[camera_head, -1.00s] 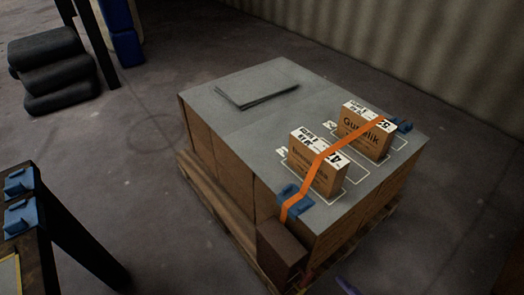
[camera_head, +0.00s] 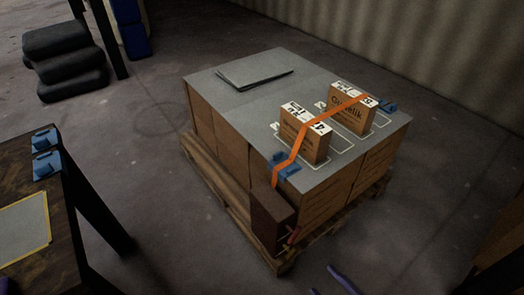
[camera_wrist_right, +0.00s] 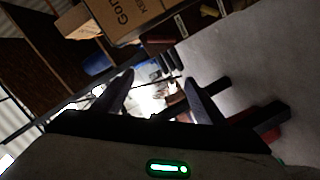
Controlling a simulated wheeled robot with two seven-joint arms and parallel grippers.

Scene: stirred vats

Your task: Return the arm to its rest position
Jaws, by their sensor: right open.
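My right gripper (camera_head: 328,285) shows only as purple fingertips at the bottom edge of the head view, in front of the pallet and apart from it. In the right wrist view, its two dark fingers (camera_wrist_right: 160,100) stand apart with nothing held between them. The rest of the right arm is out of the head view.
A pallet (camera_head: 215,180) bears a block of cartons with a grey top sheet (camera_head: 225,110). Two small boxes, a near one (camera_head: 305,135) and a far one (camera_head: 350,108), stand under an orange strap (camera_head: 300,145). A dark table (camera_head: 65,235) stands at left. Floor between is clear.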

